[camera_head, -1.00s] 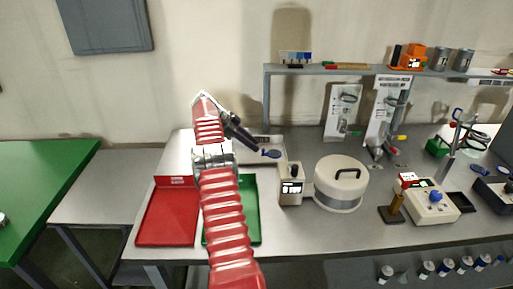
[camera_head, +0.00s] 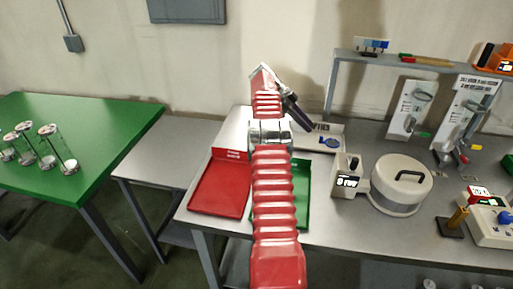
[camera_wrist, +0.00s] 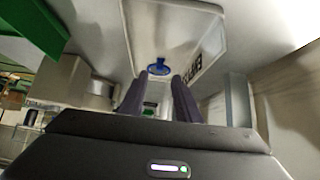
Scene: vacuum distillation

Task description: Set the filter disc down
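The blue filter disc (camera_head: 330,141), with a small raised grip, lies in the light tray (camera_head: 303,142) behind the green tray. In the wrist view the disc (camera_wrist: 159,69) shows on the tray floor (camera_wrist: 180,25), beyond the fingertips. My gripper (camera_head: 312,129) is above the left part of the tray, with the disc just to the right of its tips in the head view. In the wrist view my gripper (camera_wrist: 158,76) has its two dark fingers apart, with nothing between them. The arm hides part of the tray.
A red tray (camera_head: 220,189) and a green tray (camera_head: 302,190) lie in front. A small box device (camera_head: 347,178) and a round lidded vessel (camera_head: 401,184) stand to the right. A shelf (camera_head: 425,66) runs behind. A green table (camera_head: 85,135) with glassware is at left.

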